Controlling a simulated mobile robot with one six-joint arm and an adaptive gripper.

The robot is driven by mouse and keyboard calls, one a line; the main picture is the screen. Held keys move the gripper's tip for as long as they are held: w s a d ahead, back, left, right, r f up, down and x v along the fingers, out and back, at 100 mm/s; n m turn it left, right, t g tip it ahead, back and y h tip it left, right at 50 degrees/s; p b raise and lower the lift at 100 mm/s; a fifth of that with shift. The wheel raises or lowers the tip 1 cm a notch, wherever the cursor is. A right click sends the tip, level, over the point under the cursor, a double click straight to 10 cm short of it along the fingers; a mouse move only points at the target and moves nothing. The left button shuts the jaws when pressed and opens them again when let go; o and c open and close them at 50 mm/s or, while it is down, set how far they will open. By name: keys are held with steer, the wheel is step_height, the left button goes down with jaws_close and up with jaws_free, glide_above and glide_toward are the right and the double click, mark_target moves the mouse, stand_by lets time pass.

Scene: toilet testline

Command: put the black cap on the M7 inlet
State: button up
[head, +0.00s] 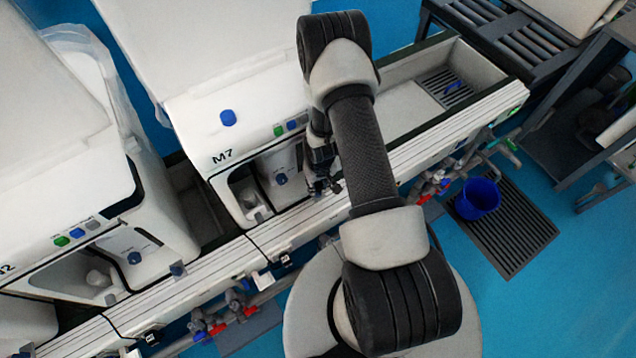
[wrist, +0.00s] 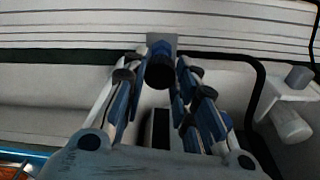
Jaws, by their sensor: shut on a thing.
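In the head view the M7 unit (head: 222,150) is a white machine left of my arm, with its label on the front edge. My gripper (head: 324,186) is in front of its right side, partly hidden by my arm. In the wrist view my gripper (wrist: 160,68) is shut on the black cap (wrist: 160,74), a dark round piece between the fingertips. A small grey plate shows just behind the cap. I cannot make out the M7 inlet for certain in either view, nor whether the cap touches anything.
A white ribbed rail (head: 225,262) runs along the machines' front. Another machine (head: 90,215) stands at the left. A grey cylindrical fitting (wrist: 290,122) and a black hose (wrist: 262,85) are at the right in the wrist view. A blue bucket (head: 478,199) stands on a dark grate.

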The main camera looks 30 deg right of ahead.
steer(key=shift+f+b, duration=0.45)
steer(key=shift+f, duration=0.15)
steer(key=o, duration=0.7)
steer(key=shift+r, duration=0.15)
steer(key=r+p, duration=0.2)
steer(key=r, duration=0.2)
steer(key=s+r+p, duration=0.1)
steer(key=r+p, duration=0.1)
steer(key=r, duration=0.2)
steer(key=r+p, duration=0.3)
steer(key=r, duration=0.2)
steer(key=shift+s+a, duration=0.1)
steer(key=shift+s, duration=0.1)
